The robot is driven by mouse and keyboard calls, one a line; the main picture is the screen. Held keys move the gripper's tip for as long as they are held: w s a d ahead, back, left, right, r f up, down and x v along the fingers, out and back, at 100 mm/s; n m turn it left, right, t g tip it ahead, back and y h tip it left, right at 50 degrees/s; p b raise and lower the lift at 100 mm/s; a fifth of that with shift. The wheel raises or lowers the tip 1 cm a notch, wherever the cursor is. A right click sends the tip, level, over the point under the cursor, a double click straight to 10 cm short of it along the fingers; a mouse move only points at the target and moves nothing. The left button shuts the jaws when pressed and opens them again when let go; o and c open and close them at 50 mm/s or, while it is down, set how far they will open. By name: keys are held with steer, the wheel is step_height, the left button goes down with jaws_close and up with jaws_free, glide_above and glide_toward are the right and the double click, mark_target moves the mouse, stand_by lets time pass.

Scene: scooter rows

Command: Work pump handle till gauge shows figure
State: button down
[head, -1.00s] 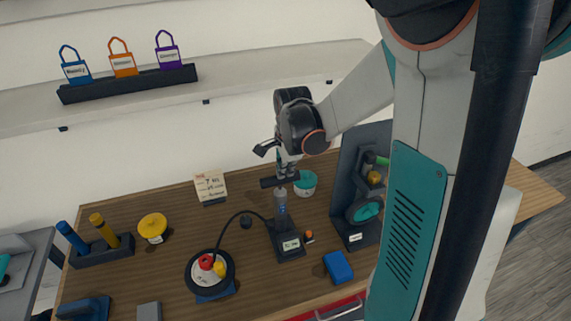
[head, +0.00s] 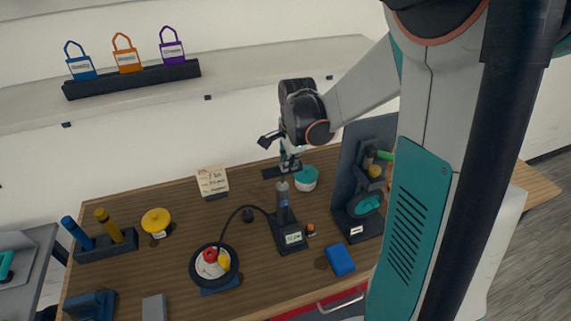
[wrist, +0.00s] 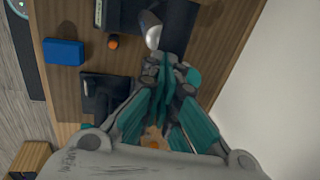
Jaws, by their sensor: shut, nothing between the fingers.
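The pump (head: 283,207) stands on the table with a dark base and a grey upright barrel. Its dark crossbar handle (head: 272,173) is low, just above the barrel top. A small pale display (head: 293,238) on the base carries a figure, seemingly 32 psi, too small to be sure. My gripper (head: 289,167) is shut and empty, over the right end of the handle; I cannot tell whether it touches. In the wrist view my closed fingers (wrist: 166,75) point towards the dark handle bar (wrist: 178,25) and the silvery barrel top (wrist: 152,30).
A hose runs from the pump to a small wheel (head: 231,265) at front left. A teal tub (head: 307,180) stands close behind the gripper. A dark panel stand (head: 352,185) rises to the right. An orange-capped item (head: 310,230) and blue block (head: 340,260) lie in front.

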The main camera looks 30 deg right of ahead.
step_height(320, 180, up, 10)
steer(key=s, duration=0.2)
steer(key=shift+a+f+p, duration=0.2)
steer(key=shift+f+p, duration=0.05)
steer(key=shift+p, duration=0.05)
stand_by(0.8)
